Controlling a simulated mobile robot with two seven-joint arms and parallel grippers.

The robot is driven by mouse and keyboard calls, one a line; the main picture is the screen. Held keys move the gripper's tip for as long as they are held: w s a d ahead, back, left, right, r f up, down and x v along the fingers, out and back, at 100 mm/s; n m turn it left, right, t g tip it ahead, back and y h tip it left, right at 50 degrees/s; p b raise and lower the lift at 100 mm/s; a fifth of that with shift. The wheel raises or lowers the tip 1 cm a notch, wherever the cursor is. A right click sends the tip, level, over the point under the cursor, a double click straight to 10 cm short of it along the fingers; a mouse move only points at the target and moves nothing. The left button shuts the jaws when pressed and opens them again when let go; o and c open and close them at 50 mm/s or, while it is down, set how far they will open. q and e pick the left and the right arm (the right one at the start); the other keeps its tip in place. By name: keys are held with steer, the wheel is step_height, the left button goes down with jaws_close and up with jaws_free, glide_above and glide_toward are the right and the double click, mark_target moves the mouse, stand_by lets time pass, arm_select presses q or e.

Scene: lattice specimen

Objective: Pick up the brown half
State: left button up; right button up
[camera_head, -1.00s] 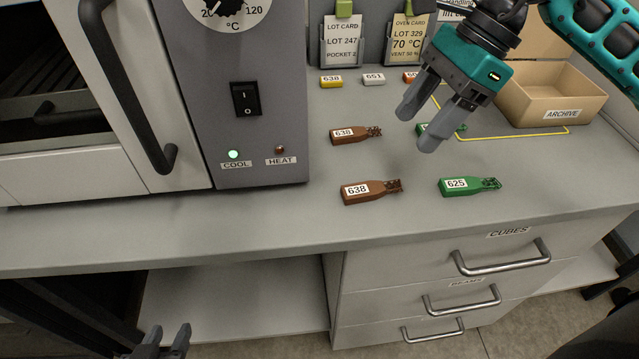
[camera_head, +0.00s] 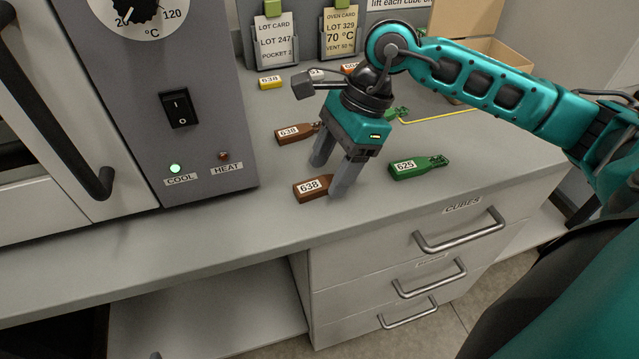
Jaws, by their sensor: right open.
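Two brown halves labelled 638 lie on the grey bench. The front brown half (camera_head: 312,188) is near the bench's front edge, and the rear brown half (camera_head: 295,133) lies behind it. My right gripper (camera_head: 329,176) is open and points down over the front brown half's right end. Its nearer finger covers that end. Its other finger is just behind, between the two brown halves. I cannot tell whether the fingers touch the half. My left gripper is not in view.
A green half labelled 625 (camera_head: 418,168) lies right of the gripper. Another green half (camera_head: 397,113) is partly hidden behind my arm. The grey oven (camera_head: 190,140) stands at left. A tan archive box (camera_head: 455,55) is behind my right arm. The bench front at left is clear.

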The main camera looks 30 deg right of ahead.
steer(key=shift+a+f, duration=0.25)
steer(key=shift+f, duration=0.35)
steer(key=c, duration=1.1)
steer(key=shift+r, duration=0.1)
